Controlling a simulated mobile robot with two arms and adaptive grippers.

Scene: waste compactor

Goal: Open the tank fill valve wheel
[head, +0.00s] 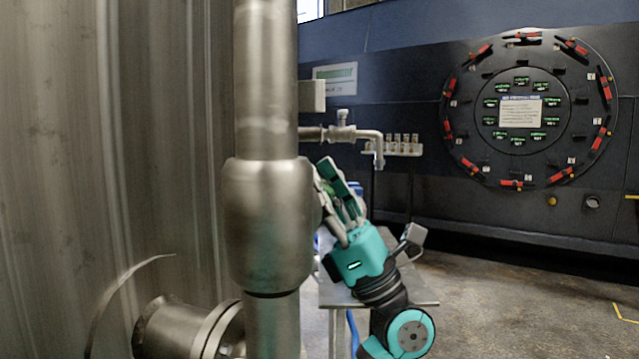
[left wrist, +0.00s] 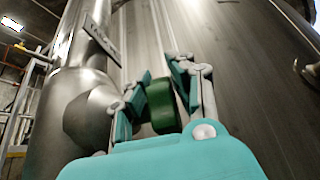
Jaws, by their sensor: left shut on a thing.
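The dark green valve wheel (left wrist: 161,105) shows in the left wrist view between the finger pads of my left gripper (left wrist: 157,95), beside a bulging grey metal valve body (left wrist: 92,108). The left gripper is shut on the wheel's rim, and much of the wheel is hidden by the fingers. In the head view my left gripper (head: 340,192) is at the right side of the thick valve body (head: 262,225) on the vertical pipe. In that view I cannot tell the wheel apart from the green finger pads. My right gripper is in neither view.
The large metal tank (head: 110,130) fills the left side. A flanged pipe stub (head: 180,328) sits low beside the pipe. A small metal table (head: 412,294) stands behind my arm. A round panel with red handles (head: 529,108) is on the far dark wall. Open floor lies right.

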